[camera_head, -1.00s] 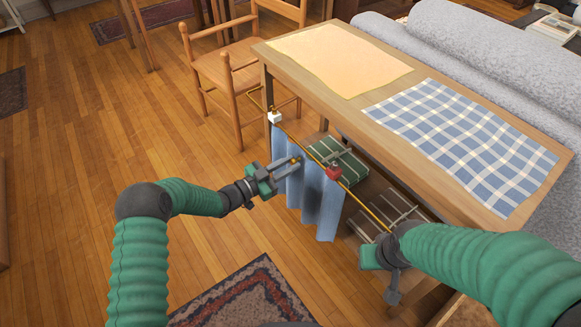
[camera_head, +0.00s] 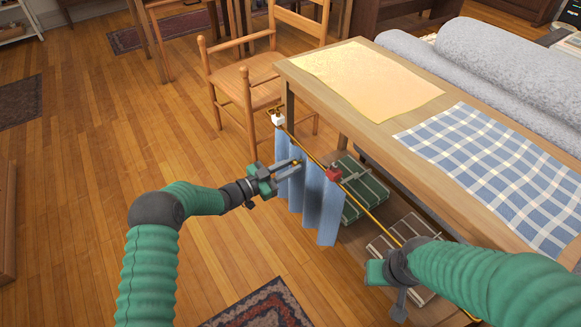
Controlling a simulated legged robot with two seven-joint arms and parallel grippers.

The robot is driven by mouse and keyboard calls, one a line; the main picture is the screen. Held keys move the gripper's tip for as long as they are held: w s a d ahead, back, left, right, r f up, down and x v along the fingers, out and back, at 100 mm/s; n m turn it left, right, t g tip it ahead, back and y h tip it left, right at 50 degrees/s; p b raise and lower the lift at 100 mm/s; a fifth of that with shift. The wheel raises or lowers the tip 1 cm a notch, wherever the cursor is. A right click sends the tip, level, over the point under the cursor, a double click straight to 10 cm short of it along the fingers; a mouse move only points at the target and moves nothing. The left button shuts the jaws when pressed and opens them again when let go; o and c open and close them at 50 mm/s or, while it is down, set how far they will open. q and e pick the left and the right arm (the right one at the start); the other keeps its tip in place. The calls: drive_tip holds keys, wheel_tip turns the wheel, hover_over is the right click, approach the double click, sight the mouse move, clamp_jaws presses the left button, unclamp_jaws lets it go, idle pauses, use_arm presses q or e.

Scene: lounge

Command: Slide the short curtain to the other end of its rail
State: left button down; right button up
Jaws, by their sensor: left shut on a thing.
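The short blue curtain (camera_head: 312,203) hangs in folds from a thin brass rail (camera_head: 378,218) along the table's near side. A white block (camera_head: 278,119) is at the curtain's far end, close to the rail's far corner. A red block (camera_head: 333,175) is at its near end. My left gripper (camera_head: 294,165) reaches in from the left and is shut at the curtain's upper part, by a small brass-coloured piece; whether it grips cloth or that piece is unclear. My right gripper (camera_head: 400,294) is low by the rail's near part, its fingers mostly hidden by its own wrist.
The wooden table (camera_head: 392,128) bears a cream cloth (camera_head: 368,78) and a blue checked cloth (camera_head: 495,165). Green (camera_head: 362,192) and brown striped items lie beneath it. A wooden chair (camera_head: 245,80) stands just beyond the rail's far end. The floor at left is open.

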use_arm(q)
drive_tip(key=shift+w+a+r, duration=0.1)
drive_tip(key=shift+w+a, duration=0.1)
drive_tip(key=shift+a, duration=0.05)
drive_tip(key=c, duration=1.3)
unclamp_jaws()
drive_tip(key=p+v, duration=0.6)
drive_tip(key=v, duration=1)
drive_tip(key=shift+s+a, duration=0.25)
drive_tip(key=shift+a, duration=0.1)
